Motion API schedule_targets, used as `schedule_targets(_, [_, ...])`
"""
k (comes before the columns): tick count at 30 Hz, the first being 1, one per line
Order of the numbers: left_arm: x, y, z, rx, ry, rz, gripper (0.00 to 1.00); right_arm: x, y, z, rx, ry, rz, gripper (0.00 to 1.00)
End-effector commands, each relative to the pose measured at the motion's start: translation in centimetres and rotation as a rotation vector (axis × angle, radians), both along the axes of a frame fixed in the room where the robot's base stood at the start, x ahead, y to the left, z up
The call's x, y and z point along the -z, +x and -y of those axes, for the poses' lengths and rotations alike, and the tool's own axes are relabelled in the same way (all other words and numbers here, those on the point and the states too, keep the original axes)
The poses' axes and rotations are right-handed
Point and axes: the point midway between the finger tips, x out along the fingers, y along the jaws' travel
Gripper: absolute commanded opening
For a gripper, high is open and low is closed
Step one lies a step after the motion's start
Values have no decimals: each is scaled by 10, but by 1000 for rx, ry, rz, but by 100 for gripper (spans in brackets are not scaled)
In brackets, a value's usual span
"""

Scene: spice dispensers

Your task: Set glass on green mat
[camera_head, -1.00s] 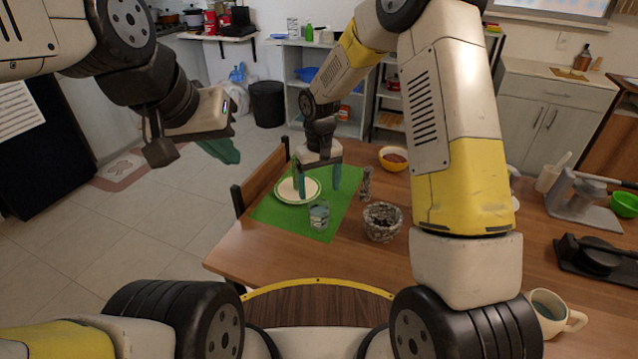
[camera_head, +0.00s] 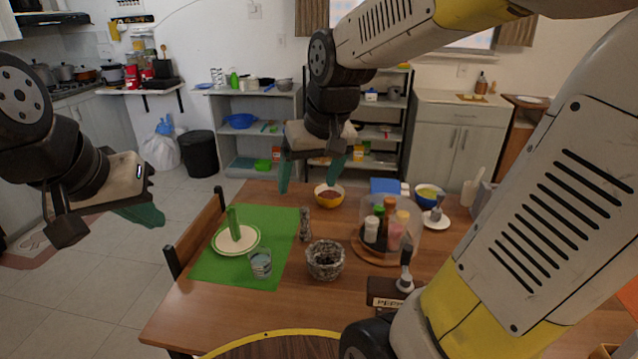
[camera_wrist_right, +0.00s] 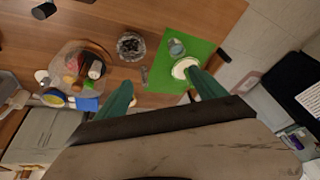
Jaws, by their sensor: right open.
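A clear glass (camera_head: 261,264) stands upright on the front right part of the green mat (camera_head: 215,270), near the mat's edge; it also shows on the mat in the right wrist view (camera_wrist_right: 176,47). My right gripper (camera_head: 312,188) is open and empty, raised above the far side of the table and apart from the glass. My left gripper (camera_head: 108,232) is off to the left over the floor; its finger opening is not clear.
A stone bowl (camera_head: 325,262) and a pepper mill (camera_head: 305,225) stand right of the mat. A tray with several spice bottles (camera_head: 380,253) stands further right. A chair (camera_head: 195,238) is at the table's left edge.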

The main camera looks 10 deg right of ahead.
Motion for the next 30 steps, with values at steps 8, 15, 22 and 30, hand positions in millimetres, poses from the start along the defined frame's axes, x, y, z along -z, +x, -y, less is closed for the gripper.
schedule_targets(8, [0,0,0,0,0,0,0,-23,-71,20,69,80,130,80])
schedule_targets(15, [0,0,0,0,0,0,0,-24,-93,23,87,109,171,80])
schedule_targets(22, [0,0,0,0,0,0,0,-24,-94,23,88,111,172,80])
schedule_targets(30, [0,0,0,0,0,0,0,-24,-93,23,88,110,172,80])
